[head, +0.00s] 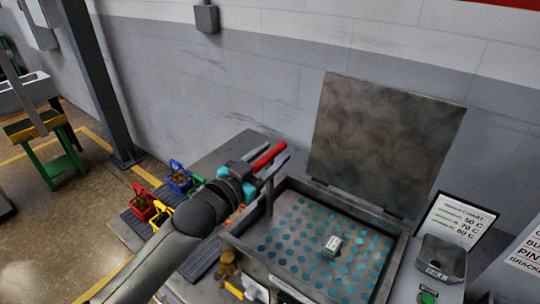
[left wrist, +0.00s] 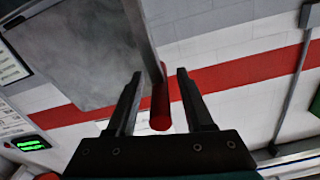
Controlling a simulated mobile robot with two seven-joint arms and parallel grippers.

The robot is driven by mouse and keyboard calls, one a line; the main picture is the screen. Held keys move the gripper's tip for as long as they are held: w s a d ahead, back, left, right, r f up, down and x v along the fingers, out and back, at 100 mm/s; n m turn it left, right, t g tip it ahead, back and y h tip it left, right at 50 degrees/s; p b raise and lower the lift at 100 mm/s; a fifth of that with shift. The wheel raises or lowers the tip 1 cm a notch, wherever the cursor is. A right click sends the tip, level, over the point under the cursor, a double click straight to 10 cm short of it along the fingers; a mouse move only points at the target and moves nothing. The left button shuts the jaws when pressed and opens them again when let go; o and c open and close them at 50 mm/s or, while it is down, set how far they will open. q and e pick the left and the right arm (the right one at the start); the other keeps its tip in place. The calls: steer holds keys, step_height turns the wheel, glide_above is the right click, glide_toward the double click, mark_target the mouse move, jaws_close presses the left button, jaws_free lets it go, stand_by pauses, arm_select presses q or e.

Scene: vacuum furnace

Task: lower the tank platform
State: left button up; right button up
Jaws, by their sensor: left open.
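The tank (head: 398,245) stands open, its grey lid (head: 385,145) raised behind it. Inside it is a flat platform (head: 290,262) with rows of blue-looking holes, and a small labelled grey block (head: 332,246) sits on it. A red handle (head: 268,157) is at the tank's left side, by a grey upright bar (head: 269,196). My left gripper (head: 277,150) is open, with the handle between its fingers in the head view. In the left wrist view the red handle (left wrist: 160,108) lies between the open fingers (left wrist: 159,73), with gaps visible on both sides. My right gripper is not in view.
Red, blue and yellow small baskets (head: 180,178) stand on the bench left of the tank, partly behind my left arm. A chart sign (head: 457,222) and a grey box (head: 441,262) stand right of the tank. A wall closes off the back.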

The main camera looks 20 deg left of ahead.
arm_select(q)
jaws_close()
stand_by(1.3)
